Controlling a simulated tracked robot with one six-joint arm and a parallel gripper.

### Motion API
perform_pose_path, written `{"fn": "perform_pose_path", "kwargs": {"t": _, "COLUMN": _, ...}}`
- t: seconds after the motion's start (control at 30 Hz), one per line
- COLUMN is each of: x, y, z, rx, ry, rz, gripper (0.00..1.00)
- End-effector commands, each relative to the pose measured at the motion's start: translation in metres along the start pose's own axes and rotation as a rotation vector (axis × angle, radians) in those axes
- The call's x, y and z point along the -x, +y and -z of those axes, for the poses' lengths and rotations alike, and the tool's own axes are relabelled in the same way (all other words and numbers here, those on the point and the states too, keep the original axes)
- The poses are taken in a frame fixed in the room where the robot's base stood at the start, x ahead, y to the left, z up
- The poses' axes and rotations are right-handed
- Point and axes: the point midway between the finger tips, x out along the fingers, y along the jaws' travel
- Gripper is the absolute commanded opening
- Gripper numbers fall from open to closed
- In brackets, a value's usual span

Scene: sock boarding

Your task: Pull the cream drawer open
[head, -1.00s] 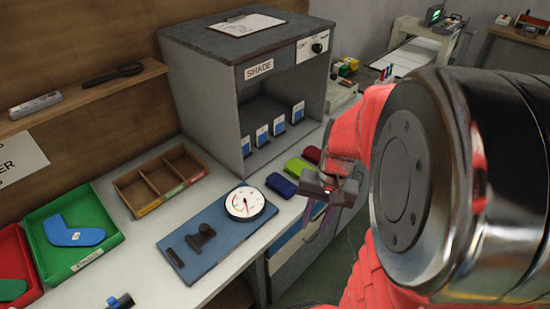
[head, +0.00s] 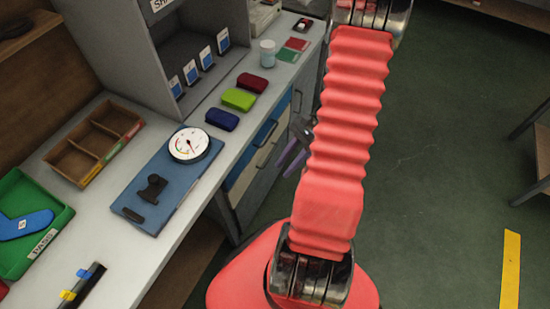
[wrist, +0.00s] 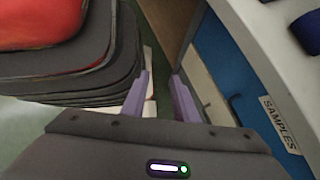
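The cream drawer (head: 243,183) is a pale front set below a blue drawer (head: 252,152) in the side of the grey counter. It looks closed. In the wrist view, a cream strip (wrist: 207,95) shows beside the blue drawer front (wrist: 222,70), which carries a SAMPLES label (wrist: 281,124). My gripper (head: 289,160) is beside the drawer fronts, partly hidden by my red arm. In the wrist view, its two purple fingers (wrist: 160,82) are apart with nothing clearly held between them. The cream strip is just right of the fingers. I cannot make out a cream handle.
The counter top holds a gauge on a blue board (head: 171,170), red, green and blue cases (head: 238,99), a white jar (head: 267,53) and a wooden tray (head: 72,158). The green floor (head: 440,150) to the right is open. A table stands at the far right.

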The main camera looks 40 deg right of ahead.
Motion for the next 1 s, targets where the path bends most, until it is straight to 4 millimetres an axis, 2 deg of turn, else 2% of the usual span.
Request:
{"fn": "perform_pose_path", "kwargs": {"t": 0.1, "x": -0.013, "y": 0.002, "z": 0.023, "rx": -0.142, "ry": -0.074, "rz": 0.041, "gripper": 0.27}}
{"fn": "perform_pose_path", "kwargs": {"t": 0.63, "x": -0.072, "y": -0.002, "z": 0.113, "rx": -0.805, "ry": -0.447, "rz": 0.221, "gripper": 0.27}}
{"fn": "perform_pose_path", "kwargs": {"t": 1.0, "x": -0.105, "y": -0.019, "z": 0.179, "rx": -1.318, "ry": -0.798, "rz": 0.323, "gripper": 0.27}}
